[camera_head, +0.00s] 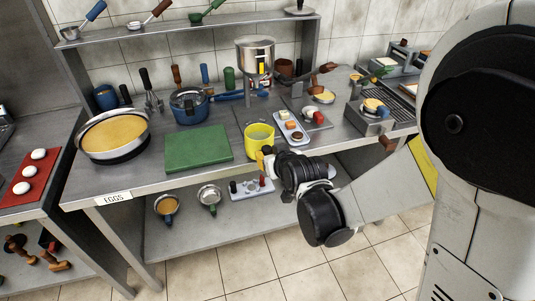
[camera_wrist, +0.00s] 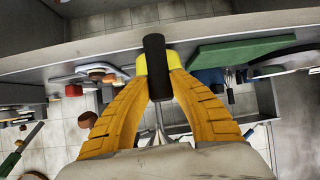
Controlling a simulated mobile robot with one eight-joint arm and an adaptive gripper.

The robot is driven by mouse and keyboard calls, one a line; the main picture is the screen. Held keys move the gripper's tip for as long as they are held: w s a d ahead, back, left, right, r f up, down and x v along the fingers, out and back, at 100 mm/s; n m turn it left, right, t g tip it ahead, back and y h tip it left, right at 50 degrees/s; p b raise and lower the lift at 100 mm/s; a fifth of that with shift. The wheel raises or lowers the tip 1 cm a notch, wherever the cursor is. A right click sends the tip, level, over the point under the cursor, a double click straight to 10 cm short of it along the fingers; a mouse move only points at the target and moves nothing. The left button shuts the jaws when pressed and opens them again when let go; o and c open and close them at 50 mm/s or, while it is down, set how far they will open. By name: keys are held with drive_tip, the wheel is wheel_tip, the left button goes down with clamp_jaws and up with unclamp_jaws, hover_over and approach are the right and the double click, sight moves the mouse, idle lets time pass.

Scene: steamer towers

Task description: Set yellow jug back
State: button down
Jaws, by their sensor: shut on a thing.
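The yellow jug (camera_head: 259,137) is upright at the front edge of the steel counter, between the green board and a small tray of food. I cannot tell whether its base touches the counter. My gripper (camera_head: 264,160) reaches it from the front. In the wrist view, the orange fingers of my gripper (camera_wrist: 158,88) are closed around the jug's black handle (camera_wrist: 154,52). Only a little of the yellow body (camera_wrist: 174,60) shows behind the handle and fingers.
The green board (camera_head: 198,148) lies left of the jug, and the food tray (camera_head: 291,129) lies close on the right. A blue pot (camera_head: 189,106) and a tall steel pot (camera_head: 255,59) stand behind. A large pan (camera_head: 113,133) is at the left.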

drive_tip(key=shift+f+b, duration=0.45)
drive_tip(key=c, duration=1.2)
unclamp_jaws()
drive_tip(key=v, duration=1.2)
